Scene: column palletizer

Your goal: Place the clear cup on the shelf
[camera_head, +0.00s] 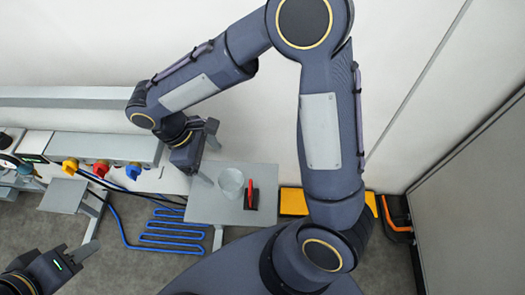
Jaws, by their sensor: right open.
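The clear cup (231,183) stands on a small grey table (205,213) near the middle of the head view, seen from above. My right gripper (211,154) is open and empty, just above and to the left of the cup in the picture, apart from it. My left gripper (78,256) is at the bottom left corner, far from the cup; its jaw gap is unclear. A long grey ledge (60,97) runs along the wall at the left, and a small grey platform (62,196) stands below it. I cannot tell which is the shelf.
A red-handled item (250,194) lies right beside the cup. A panel with coloured sockets (101,168) is at the left, with a blue cable (170,233) on the floor. A yellow item (293,201) lies right of the table. A grey wall panel (465,190) bounds the right.

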